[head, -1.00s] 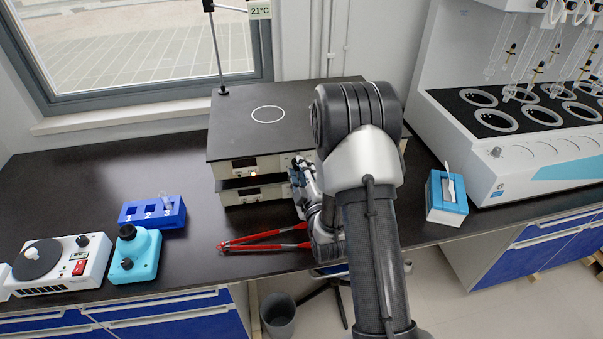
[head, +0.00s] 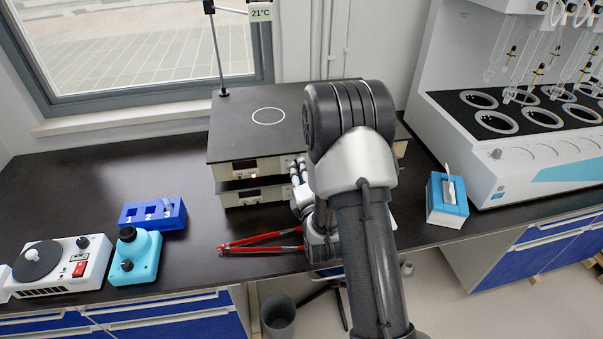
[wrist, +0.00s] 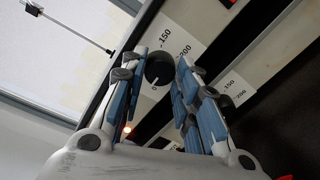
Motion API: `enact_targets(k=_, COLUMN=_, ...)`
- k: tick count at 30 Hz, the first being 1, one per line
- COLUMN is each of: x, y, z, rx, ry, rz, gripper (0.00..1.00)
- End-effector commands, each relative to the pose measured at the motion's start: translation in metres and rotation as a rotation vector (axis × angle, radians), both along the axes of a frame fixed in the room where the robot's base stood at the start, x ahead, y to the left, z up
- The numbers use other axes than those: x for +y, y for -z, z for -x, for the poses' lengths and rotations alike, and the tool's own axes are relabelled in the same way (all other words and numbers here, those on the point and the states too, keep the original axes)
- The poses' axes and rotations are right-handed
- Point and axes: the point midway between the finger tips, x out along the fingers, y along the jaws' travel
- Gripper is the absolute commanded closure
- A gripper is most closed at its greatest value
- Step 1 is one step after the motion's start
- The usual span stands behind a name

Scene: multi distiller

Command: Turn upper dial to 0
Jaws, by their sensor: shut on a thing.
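The upper dial (wrist: 160,68) is a black round knob on the pale front of the upper hot plate. In the wrist view its printed scale shows 150, 200 and 0 around it. My gripper (wrist: 162,64) has its blue-padded fingers on either side of the knob and is shut on it.
A lower hot plate (head: 230,199) sits directly beneath, with its own scale. Red tongs (head: 262,240) lie in front. A blue rack (head: 140,215) and a turquoise device (head: 136,258) stand left. A tissue box (head: 446,200) and the distiller (head: 520,165) stand right.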

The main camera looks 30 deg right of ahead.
Motion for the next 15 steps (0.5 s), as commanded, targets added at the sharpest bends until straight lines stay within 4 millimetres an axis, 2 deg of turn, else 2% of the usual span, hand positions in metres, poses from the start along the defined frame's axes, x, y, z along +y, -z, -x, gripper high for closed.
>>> enact_targets(k=15, x=0.001, y=-0.0026, z=-0.0018, rx=0.103, ry=0.0, rz=0.387, gripper=0.95)
